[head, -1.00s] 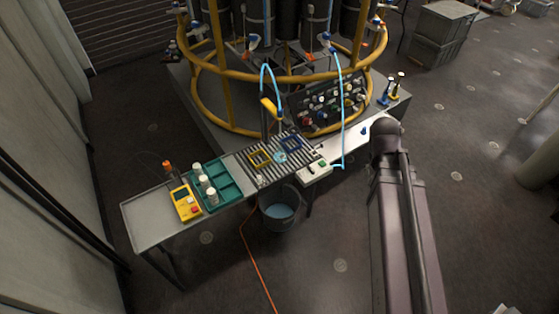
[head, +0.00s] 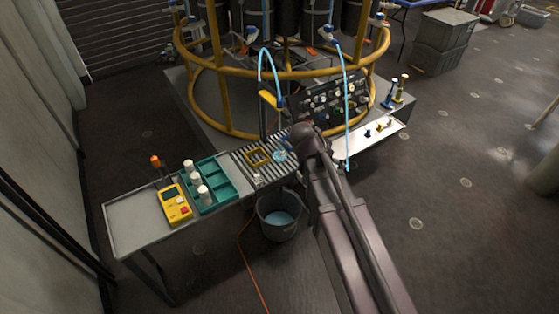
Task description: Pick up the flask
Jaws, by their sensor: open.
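I cannot pick out the flask for certain. A small clear, pale blue round thing (head: 279,156) rests on the slatted rack (head: 243,154) near the middle of the bench and may be the flask. It is too small to be sure. My dark arm comes up from the bottom right, and its upper joint is just right of this clear thing in the picture. My gripper is not visible; it is probably hidden behind the arm. The arm also covers the right part of the rack.
A green tray (head: 222,190) with white-capped bottles and a yellow meter (head: 174,205) are on the bench's left part. A bucket of water (head: 279,216) stands below. A blue hose (head: 348,110) hangs beside the arm.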

